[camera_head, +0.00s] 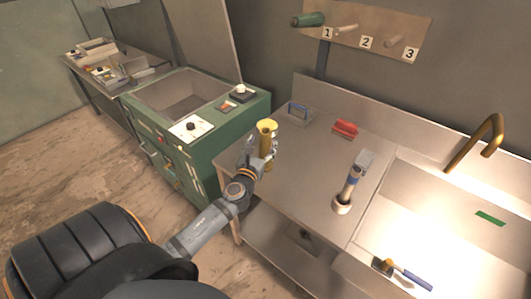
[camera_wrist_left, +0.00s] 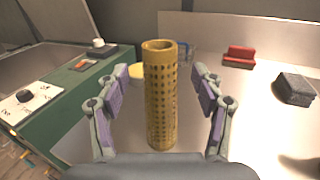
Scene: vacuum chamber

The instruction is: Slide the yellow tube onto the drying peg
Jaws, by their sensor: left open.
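The yellow tube (camera_head: 265,137) stands upright near the left end of the steel bench. In the left wrist view the tube (camera_wrist_left: 160,100) is perforated, with an open top. My left gripper (camera_head: 259,150) is open around it, with one finger (camera_wrist_left: 118,90) and the other (camera_wrist_left: 207,90) on either side and visible gaps between. The wall board (camera_head: 375,22) has pegs marked 1, 2 and 3. A green tube (camera_head: 308,19) is on peg 1. Peg 2 (camera_head: 346,28) and peg 3 (camera_head: 392,42) look bare. My right gripper is not in view.
A yellow round dish (camera_wrist_left: 137,70) lies behind the tube. A green machine (camera_head: 195,165) adjoins on the left; a sink with a brass tap (camera_head: 480,142) is right.

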